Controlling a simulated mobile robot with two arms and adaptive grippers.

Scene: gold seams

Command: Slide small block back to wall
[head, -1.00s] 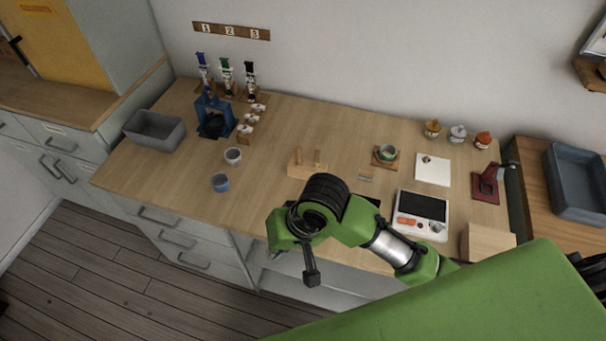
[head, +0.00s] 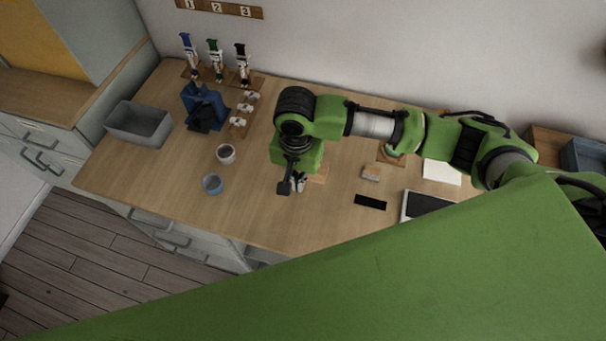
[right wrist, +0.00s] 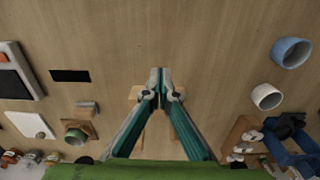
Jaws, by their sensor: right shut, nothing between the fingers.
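A small wooden block with a greyish top (head: 370,173) lies on the wooden worktop (head: 262,215), right of my right gripper and apart from it. It also shows at the left in the right wrist view (right wrist: 87,107). A pale wooden stand (head: 320,173) is mostly hidden behind my right gripper (head: 295,186); parts of it show beside the fingers in the wrist view (right wrist: 136,93). My right gripper is shut and empty, pointing down over the worktop; the fingertips (right wrist: 160,73) meet. Whether it touches the stand I cannot tell. My left gripper is not in view.
A black plate (head: 370,202) and a scale (head: 425,207) lie right of the gripper. A white cup (head: 226,154) and a blue cup (head: 213,184) stand left. A grey bin (head: 139,123) is at the far left. The wall (head: 400,50) runs behind; the front-middle worktop is clear.

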